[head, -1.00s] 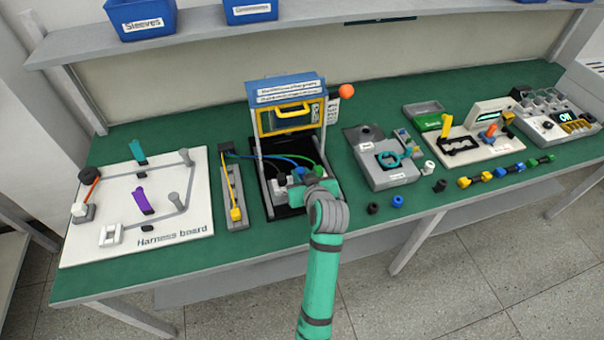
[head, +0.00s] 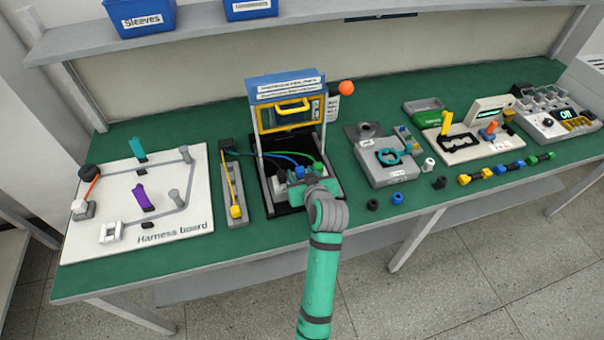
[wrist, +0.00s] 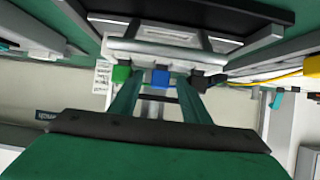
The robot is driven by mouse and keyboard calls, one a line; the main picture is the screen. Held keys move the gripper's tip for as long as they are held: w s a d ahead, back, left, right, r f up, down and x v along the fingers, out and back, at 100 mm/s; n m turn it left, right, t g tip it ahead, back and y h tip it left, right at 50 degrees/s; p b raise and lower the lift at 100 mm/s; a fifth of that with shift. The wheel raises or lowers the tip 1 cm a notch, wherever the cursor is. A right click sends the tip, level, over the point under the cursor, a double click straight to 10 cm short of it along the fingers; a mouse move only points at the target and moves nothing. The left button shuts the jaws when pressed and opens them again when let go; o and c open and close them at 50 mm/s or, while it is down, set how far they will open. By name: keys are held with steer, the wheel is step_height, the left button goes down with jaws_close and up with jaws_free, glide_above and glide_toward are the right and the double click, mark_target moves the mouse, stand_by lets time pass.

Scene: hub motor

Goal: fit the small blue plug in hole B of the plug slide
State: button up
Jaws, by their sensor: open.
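Blue, green and black plugs sit in a row on a light grey block (wrist: 185,50), inside the blue-and-yellow framed fixture (head: 287,105). In the wrist view the blue plug (wrist: 160,79) is in the middle, between the green plug (wrist: 121,74) and the black plug (wrist: 201,82). My gripper (wrist: 160,85) is open, its teal fingers on either side of the blue plug; contact is unclear. Another small blue piece (head: 397,199) lies loose on the bench front. I cannot tell which is the small blue plug. Hole letters are not readable.
The harness board (head: 140,200) and a grey holder with a yellow cable (head: 234,185) stand left. A grey box (head: 385,170) stands right, with loose black and white pieces before it. The fixture's raised frame stands behind my gripper.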

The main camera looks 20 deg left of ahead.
steer(key=v, duration=1)
steer(key=shift+s+d+r, duration=0.2)
steer(key=shift+s, duration=0.05)
steer(key=shift+f, duration=0.1)
steer(key=s+d+f+m, duration=0.1)
steer(key=s+f, duration=0.1)
steer(key=s+d+f+m+t+h, duration=0.1)
steer(key=s+d+f, duration=0.1)
steer(key=f, duration=0.1)
steer(key=s+d+f+m+h, duration=0.1)
steer(key=s+f, duration=0.1)
steer(key=f, duration=0.1)
steer(key=shift+s+d+f+t, duration=0.15)
steer(key=shift+d+t, duration=0.1)
steer(key=shift+t, duration=0.15)
steer(key=s+d+f+m+t+h, duration=0.1)
steer(key=s+d+f+m+h, duration=0.3)
steer(key=s, duration=0.6)
steer(key=s+d+r+t, duration=0.1)
steer(key=s+d+r, duration=0.1)
steer(key=s, duration=0.7)
steer(key=s+d+r+t, duration=0.1)
steer(key=s+d+r, duration=0.1)
steer(key=s, duration=0.8)
steer(key=shift+s+d+r+h, duration=0.3)
steer(key=shift+d+r+h, duration=0.05)
steer(key=shift+d+h, duration=0.1)
